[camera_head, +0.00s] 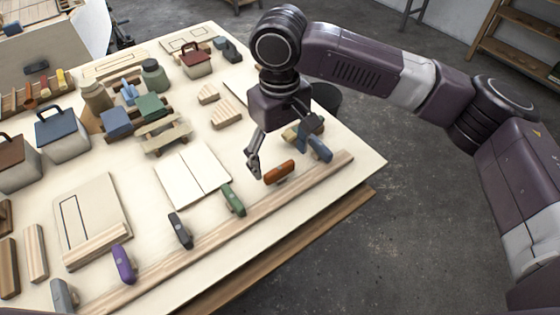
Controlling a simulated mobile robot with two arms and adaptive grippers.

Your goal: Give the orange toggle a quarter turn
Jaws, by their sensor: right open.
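The orange toggle (279,172) sits on the pale board, near the wooden strip along its front edge. It lies at a different angle from the green toggle (233,200) to its left. My right gripper (284,160) hangs just above and behind the orange toggle, with its fingers spread to either side. It is open, and no contact with the toggle can be made out. My left gripper is not in view.
Along the strip stand a blue toggle (320,149), a dark toggle (180,231), a purple toggle (124,264) and a grey toggle (64,296). White panels (192,176) lie behind. Boxes and jars crowd the back left. Bare floor lies to the right.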

